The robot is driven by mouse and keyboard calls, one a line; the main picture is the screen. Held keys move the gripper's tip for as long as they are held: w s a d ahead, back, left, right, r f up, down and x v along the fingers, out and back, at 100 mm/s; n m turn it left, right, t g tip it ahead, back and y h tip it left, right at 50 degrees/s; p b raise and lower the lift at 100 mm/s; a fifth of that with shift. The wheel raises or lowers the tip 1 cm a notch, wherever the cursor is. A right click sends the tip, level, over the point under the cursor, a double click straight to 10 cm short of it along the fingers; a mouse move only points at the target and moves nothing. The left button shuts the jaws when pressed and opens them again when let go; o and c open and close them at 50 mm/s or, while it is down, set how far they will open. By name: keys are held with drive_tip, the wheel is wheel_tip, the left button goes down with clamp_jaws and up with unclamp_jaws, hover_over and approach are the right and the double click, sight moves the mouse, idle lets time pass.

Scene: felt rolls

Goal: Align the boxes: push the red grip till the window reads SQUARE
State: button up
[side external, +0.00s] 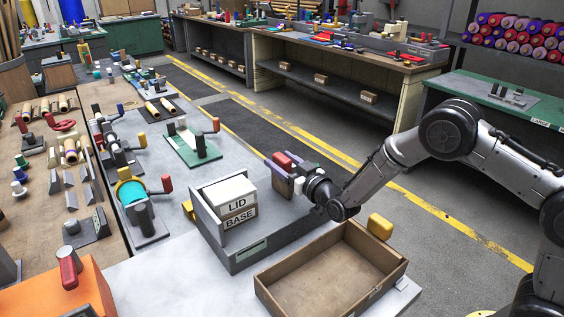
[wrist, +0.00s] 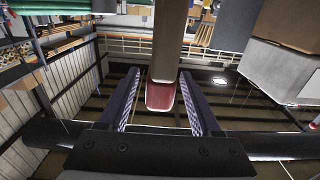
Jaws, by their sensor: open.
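Two pale boxes, the lid (side external: 232,194) above the base (side external: 240,217), stand stacked in a grey fixture (side external: 208,228) in the side view. A small greenish plate (side external: 250,250), perhaps the window, is on the fixture's front; I cannot read it. The red grip (side external: 282,159) is at my gripper (side external: 285,172), right of the boxes. In the wrist view the red grip (wrist: 161,96) shows between the two fingers of my gripper (wrist: 160,74), with gaps on both sides. My gripper is open. Pale blocks (wrist: 285,70) at the right there may be the boxes.
An open wooden tray (side external: 375,297) stands just in front of the fixture, with a yellow knob (side external: 380,226) behind it. A teal roller device (side external: 132,192) and a green-based device (side external: 192,148) stand left and behind. An orange block (side external: 85,290) is at the front left.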

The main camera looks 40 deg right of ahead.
clamp_jaws()
idle(1.3)
